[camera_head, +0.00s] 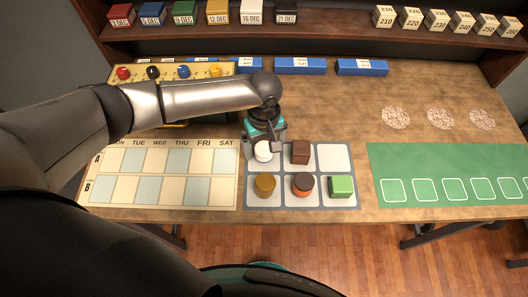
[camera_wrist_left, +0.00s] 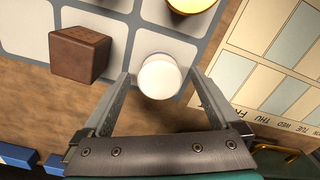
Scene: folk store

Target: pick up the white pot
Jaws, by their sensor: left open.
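The white pot (camera_head: 263,152) stands in the top left cell of the grey and white mat (camera_head: 335,204). In the left wrist view the white pot (camera_wrist_left: 160,77) is round and lies between the fingertips, with a gap on each side. My left gripper (camera_head: 265,145) is open above and around it, pointing down; its fingers also show in the left wrist view (camera_wrist_left: 160,88). The gripper partly hides the pot in the head view. My right gripper is in neither view.
A brown cube (camera_head: 300,152) sits just right of the pot. A mustard pot (camera_head: 265,185), a dark and orange pot (camera_head: 303,184) and a green block (camera_head: 341,187) fill the front row. A weekday board (camera_head: 165,150) lies left, a green mat (camera_head: 450,165) right.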

